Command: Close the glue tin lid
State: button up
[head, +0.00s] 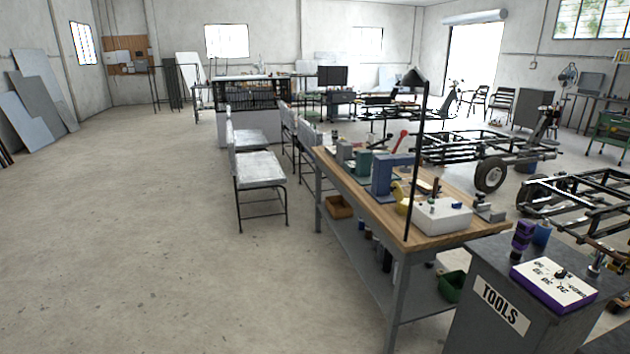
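I cannot make out a glue tin or its lid for certain. Several small items stand on the long wooden-topped workbench (455,226) right of centre, too small to name surely. Among them are a green object (363,163), a tall blue tool (382,174) and a yellow object (401,197). A small blue container (541,234) stands on the grey tools cabinet (478,322) at the lower right, beside a purple and black object (522,240). My gripper is not in view.
A white and purple box (553,284) lies on the cabinet. A white box (441,216) sits on the bench's near end, by a dark lamp post (415,160). Chairs (259,170) stand left of the bench. Wheeled metal frames (490,150) fill the right. The left floor (130,230) is clear.

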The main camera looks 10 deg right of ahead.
aim_at(396, 191)
jog(key=i+l+z, duration=0.1)
jog(key=i+l, duration=0.35)
jog(key=i+l+z, duration=0.15)
jog(key=i+l, duration=0.25)
jog(key=i, duration=0.25)
jog(key=i+j, duration=0.25)
jog(key=i, duration=0.3)
jog(key=i+j+z, duration=0.1)
jog(key=i+j, duration=0.15)
jog(key=i, duration=0.25)
